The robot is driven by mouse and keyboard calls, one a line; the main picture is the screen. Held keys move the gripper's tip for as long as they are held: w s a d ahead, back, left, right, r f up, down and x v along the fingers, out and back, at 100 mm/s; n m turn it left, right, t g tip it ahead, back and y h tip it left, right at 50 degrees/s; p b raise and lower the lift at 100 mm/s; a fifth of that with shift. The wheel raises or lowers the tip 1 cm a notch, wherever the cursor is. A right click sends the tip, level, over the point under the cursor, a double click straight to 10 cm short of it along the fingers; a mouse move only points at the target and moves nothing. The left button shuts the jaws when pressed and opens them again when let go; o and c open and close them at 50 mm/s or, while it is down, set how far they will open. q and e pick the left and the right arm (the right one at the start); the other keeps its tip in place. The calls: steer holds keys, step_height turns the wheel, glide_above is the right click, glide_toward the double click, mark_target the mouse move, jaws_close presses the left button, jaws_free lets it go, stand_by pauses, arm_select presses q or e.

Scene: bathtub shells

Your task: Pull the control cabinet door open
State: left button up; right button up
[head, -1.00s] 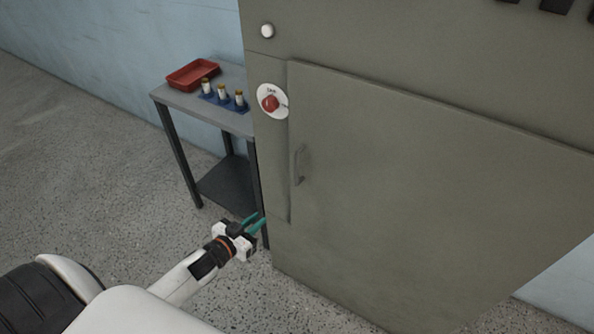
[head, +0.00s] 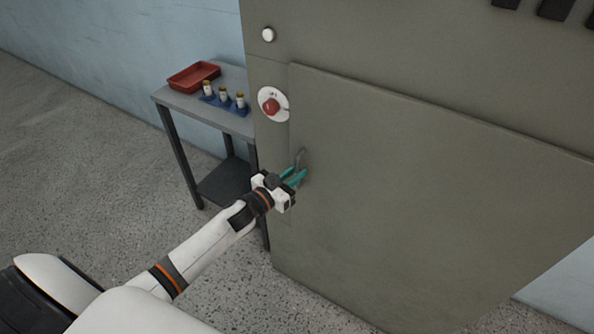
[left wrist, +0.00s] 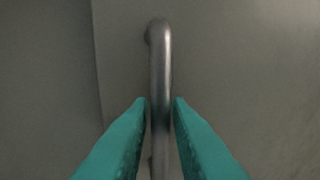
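The control cabinet door (head: 420,200) is a large flat grey-green panel and looks closed, flush with the cabinet front. Its handle (head: 301,158) is a small vertical metal bar near the door's left edge. In the left wrist view the handle (left wrist: 160,70) stands upright in the middle. My left gripper (head: 300,175) has teal fingers at the lower part of the handle, one on each side. In the left wrist view narrow gaps show between the handle and the fingers (left wrist: 160,102), so the gripper is open. My right gripper is not in view.
A red knob (head: 271,106) on a white disc and a white button (head: 268,35) are on the cabinet left of the door. A side table (head: 230,121) to the left holds a red tray (head: 193,77) and several small bottles (head: 223,94). The floor at left is clear.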

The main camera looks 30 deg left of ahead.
arm_select(q)
steer(key=shift+w+d, duration=0.15)
steer(key=shift+w, duration=0.25)
jaws_close()
steer(key=shift+s, duration=0.1)
